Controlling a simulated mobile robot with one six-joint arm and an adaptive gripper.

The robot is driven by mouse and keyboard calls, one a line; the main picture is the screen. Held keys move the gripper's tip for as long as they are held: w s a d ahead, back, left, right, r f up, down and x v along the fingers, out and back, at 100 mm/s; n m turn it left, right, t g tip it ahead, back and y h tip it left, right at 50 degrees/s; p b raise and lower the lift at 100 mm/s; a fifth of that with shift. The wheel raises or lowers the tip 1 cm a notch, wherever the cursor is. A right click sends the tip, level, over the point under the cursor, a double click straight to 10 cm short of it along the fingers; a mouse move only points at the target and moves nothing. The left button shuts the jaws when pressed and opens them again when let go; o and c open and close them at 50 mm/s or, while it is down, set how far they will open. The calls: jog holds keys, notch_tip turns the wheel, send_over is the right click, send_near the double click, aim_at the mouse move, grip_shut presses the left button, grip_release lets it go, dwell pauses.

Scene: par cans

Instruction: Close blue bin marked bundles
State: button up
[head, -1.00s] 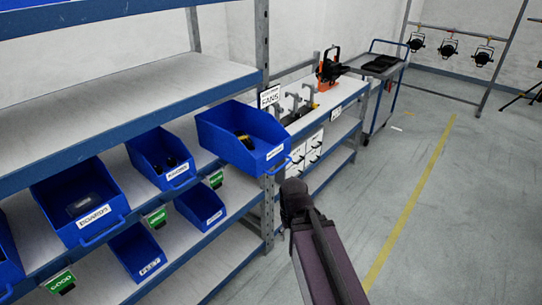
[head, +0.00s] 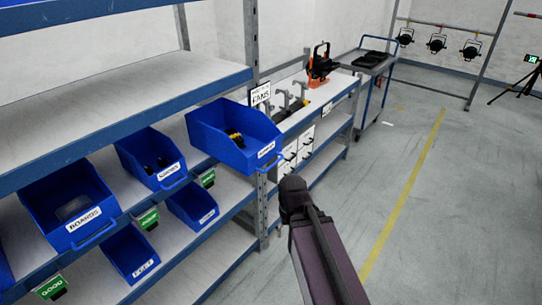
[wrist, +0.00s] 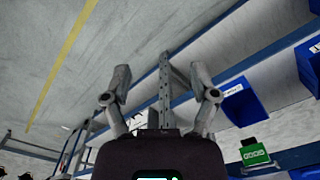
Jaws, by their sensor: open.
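A blue bin (head: 240,140) sits on the middle shelf at its right end in the head view, jutting well out past the shelf's front edge. Its white front label is too small to read for sure, and a yellow and black item (head: 236,137) lies inside. My gripper (wrist: 160,82) shows in the wrist view with its two fingers spread and nothing between them. Beyond the fingers are a grey shelf post and the floor. In the head view my arm rises at the lower middle, right of the jutting bin, and hides the gripper.
Other blue bins stand on the shelves, including one labelled BOARDS (head: 70,208). Green tags (head: 148,219) hang on the shelf edge. A grey shelf post (head: 262,210) stands below the jutting bin. A cart (head: 370,62) is behind. The floor (head: 450,220) at right is clear.

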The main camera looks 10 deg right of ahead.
jog(key=shift+w+r, duration=0.2)
jog(key=c, duration=0.7)
jog(key=shift+w+d+r+m+p, duration=0.1)
jog(key=shift+w+r+m+p, duration=0.2)
jog(key=shift+m+p, duration=0.2)
grip_shut()
jog(key=w+d+r+m+t+y+p, duration=0.1)
jog(key=w+d+r+m+p, duration=0.2)
jog(key=w+r+m+p, duration=0.4)
jog(key=w+d+r+m+t+y+p, duration=0.1)
jog(key=w+d+r+m+p, duration=0.3)
jog(key=w+m, duration=0.9)
jog(key=shift+w+r+m+t+p, duration=0.35)
jog(key=shift+r+m+p, duration=1.7)
jog(key=shift+m, duration=1.25)
jog(key=shift+r, duration=0.15)
